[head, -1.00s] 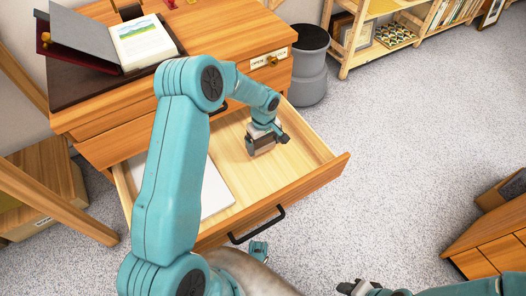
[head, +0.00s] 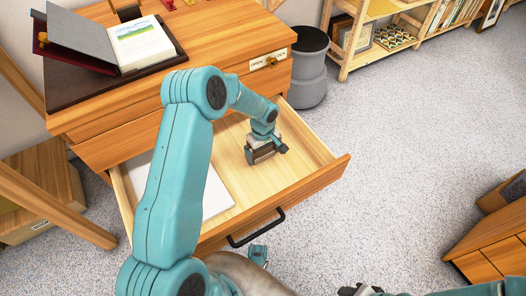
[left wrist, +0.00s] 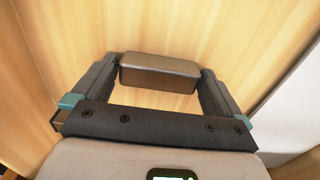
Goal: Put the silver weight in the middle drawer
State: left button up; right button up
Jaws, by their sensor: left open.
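The silver weight (left wrist: 160,72), a grey block with rounded edges, is in the left wrist view between the fingertips of my left gripper (left wrist: 160,85). It is at the floor of the pulled-out wooden drawer (head: 318,180), below a closed drawer front. In the head view my left gripper (head: 262,155) is down inside this drawer, toward its right side. Its fingers are open on either side of the weight; whether they touch it I cannot tell. My right gripper (head: 360,290) shows only in part at the bottom edge, and its jaws are unclear.
A white sheet or pad (head: 215,190) lies in the drawer's left part. The drawer's front has a black handle (head: 256,227). An open book (head: 143,42) lies on the desktop.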

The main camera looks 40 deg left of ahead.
aim_at(263, 153)
pick_arm(q)
notch_tip(263, 153, up, 12)
jog(key=p, duration=0.3)
dwell(0.3)
